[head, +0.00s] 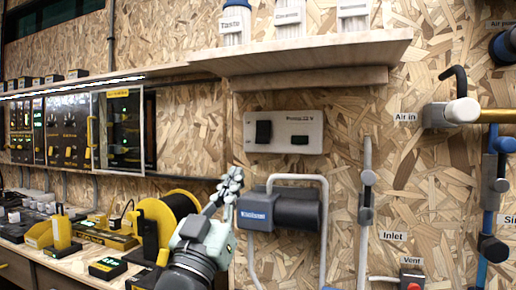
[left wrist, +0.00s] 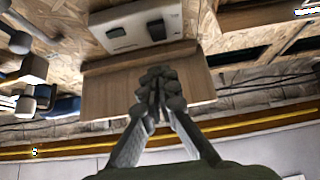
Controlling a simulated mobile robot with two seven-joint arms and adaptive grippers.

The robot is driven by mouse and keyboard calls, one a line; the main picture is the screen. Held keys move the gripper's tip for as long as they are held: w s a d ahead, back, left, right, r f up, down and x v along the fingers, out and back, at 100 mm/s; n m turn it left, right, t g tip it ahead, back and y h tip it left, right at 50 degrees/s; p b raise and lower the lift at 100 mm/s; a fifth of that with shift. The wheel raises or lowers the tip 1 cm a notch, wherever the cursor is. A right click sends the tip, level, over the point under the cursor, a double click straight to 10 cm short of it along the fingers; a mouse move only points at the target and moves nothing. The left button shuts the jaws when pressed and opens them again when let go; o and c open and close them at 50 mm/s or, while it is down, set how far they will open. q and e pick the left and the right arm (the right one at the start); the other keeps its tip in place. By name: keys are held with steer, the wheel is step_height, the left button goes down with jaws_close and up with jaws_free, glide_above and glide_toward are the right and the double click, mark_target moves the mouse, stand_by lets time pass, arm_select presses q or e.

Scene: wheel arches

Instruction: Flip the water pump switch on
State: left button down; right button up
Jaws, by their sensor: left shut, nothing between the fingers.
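A pale switch panel (head: 284,146) is fixed to the chipboard wall below the shelf. It has a large black rocker switch (head: 263,133) on its left and a smaller black switch (head: 299,140) on its right, under small lettering I cannot read for sure. My left gripper (head: 233,178) is shut and empty, fingers pointing up, below and left of the panel and apart from it in the picture. In the left wrist view the panel (left wrist: 138,32) shows at the top, with the large rocker (left wrist: 157,30), beyond my shut fingertips (left wrist: 160,78). My right gripper is out of view.
A wooden shelf (head: 300,54) with labelled containers juts out above the panel. A black pump (head: 292,208) with a grey pipe sits below it. A yellow-flanged reel (head: 150,212) stands behind my left wrist. A valve pipe (head: 365,200) runs down on the right.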

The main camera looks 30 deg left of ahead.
mark_target(262, 137)
arm_select(q)
steer(key=shift+w+f+p+x, duration=0.3)
steer(key=shift+f+p+x, duration=0.1)
steer(key=shift+x, duration=1.75)
steer(key=shift+w+f+p+x, duration=0.25)
steer(key=shift+f+p+x, duration=0.1)
steer(key=shift+x, duration=1.8)
steer(key=shift+w+f+p+x, duration=0.3)
steer(key=shift+f+p+x, duration=0.1)
steer(key=shift+x, duration=1.75)
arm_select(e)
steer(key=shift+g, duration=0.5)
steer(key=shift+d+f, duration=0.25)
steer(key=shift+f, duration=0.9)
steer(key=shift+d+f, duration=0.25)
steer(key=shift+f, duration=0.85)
arm_select(q)
steer(key=shift+a, duration=0.15)
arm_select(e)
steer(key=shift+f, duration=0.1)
